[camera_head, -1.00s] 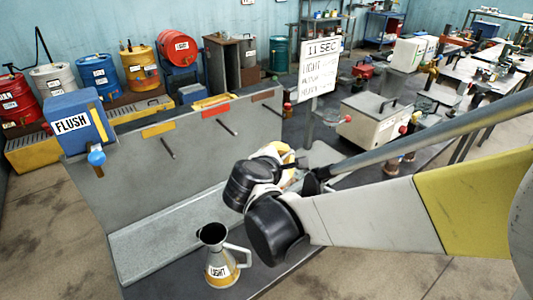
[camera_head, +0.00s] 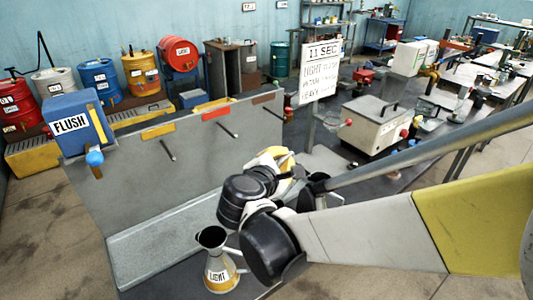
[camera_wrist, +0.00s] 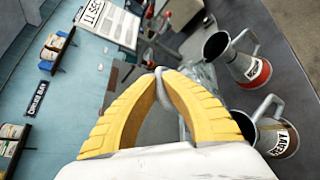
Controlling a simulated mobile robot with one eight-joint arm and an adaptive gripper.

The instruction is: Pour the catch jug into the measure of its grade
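In the head view the measure marked LIGHT (camera_head: 219,272), grey with a yellow band and a dark funnel mouth, stands upright at the bench front. The dark mouth of another measure (camera_head: 316,183) shows behind my arm. In the wrist view a red-banded measure (camera_wrist: 238,62) and the measure marked HEAVY (camera_wrist: 278,140) stand at right. My gripper (camera_wrist: 166,76) has its yellow fingers closed around a thin grey handle, apparently the catch jug's. A clear body, apparently the catch jug (camera_wrist: 203,78), shows faintly beyond the fingers; its contents cannot be told. In the head view my arm hides it.
A sign (camera_head: 320,72) reads 11 SEC above several grade lines. A blue FLUSH box (camera_head: 77,124) with a tap is on the left of the grey panel (camera_head: 200,150). A grey-white box (camera_head: 374,128) stands right of the sign. Coloured drums (camera_head: 140,72) line the back wall.

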